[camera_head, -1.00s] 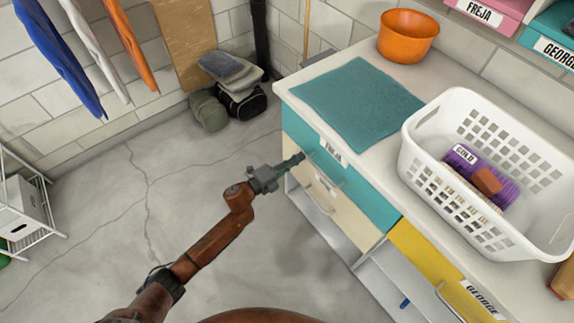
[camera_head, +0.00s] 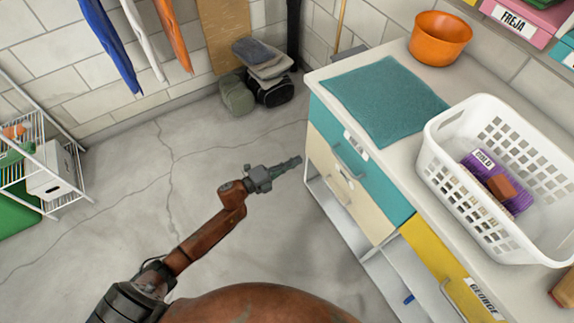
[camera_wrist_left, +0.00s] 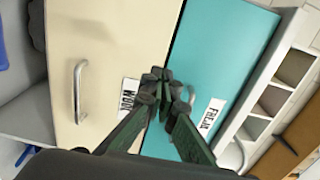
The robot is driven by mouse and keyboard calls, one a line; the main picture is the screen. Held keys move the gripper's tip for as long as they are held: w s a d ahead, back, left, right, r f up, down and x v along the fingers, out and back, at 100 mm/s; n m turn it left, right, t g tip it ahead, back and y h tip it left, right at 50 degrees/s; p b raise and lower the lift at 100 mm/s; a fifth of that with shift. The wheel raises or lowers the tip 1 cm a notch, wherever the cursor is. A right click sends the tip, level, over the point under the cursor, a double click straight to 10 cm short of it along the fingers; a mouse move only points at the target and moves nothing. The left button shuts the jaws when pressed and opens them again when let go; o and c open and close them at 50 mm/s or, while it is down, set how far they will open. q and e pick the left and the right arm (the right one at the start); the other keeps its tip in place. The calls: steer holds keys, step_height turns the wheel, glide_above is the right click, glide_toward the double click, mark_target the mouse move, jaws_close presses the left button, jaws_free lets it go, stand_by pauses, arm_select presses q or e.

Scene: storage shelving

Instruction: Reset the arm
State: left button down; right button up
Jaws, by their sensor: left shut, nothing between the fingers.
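My left gripper (camera_head: 292,163) is shut and empty. In the head view it points right, over the floor just left of the drawer unit. In the left wrist view its fingertips (camera_wrist_left: 157,78) meet in front of a teal drawer front (camera_wrist_left: 215,50) and a cream drawer front (camera_wrist_left: 105,40). The teal drawer (camera_head: 378,187) and the cream drawer (camera_head: 345,195) also show in the head view, both with metal handles. The fingers hide part of the lettered labels in the wrist view. My right gripper does not show.
A white laundry basket (camera_head: 440,165) and an orange bowl (camera_head: 440,36) stand on the counter beside a teal mat (camera_head: 385,98). A yellow drawer (camera_head: 432,258) is at lower right. A white wire rack (camera_head: 75,160) stands at left. The floor (camera_head: 130,210) between is clear.

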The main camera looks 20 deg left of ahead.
arm_select(q)
steer(key=v, duration=0.2)
steer(key=shift+s+a, duration=0.15)
steer(key=shift+s, duration=0.1)
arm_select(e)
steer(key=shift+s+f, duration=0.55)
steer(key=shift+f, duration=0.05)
arm_select(q)
steer(key=shift+f, duration=0.1)
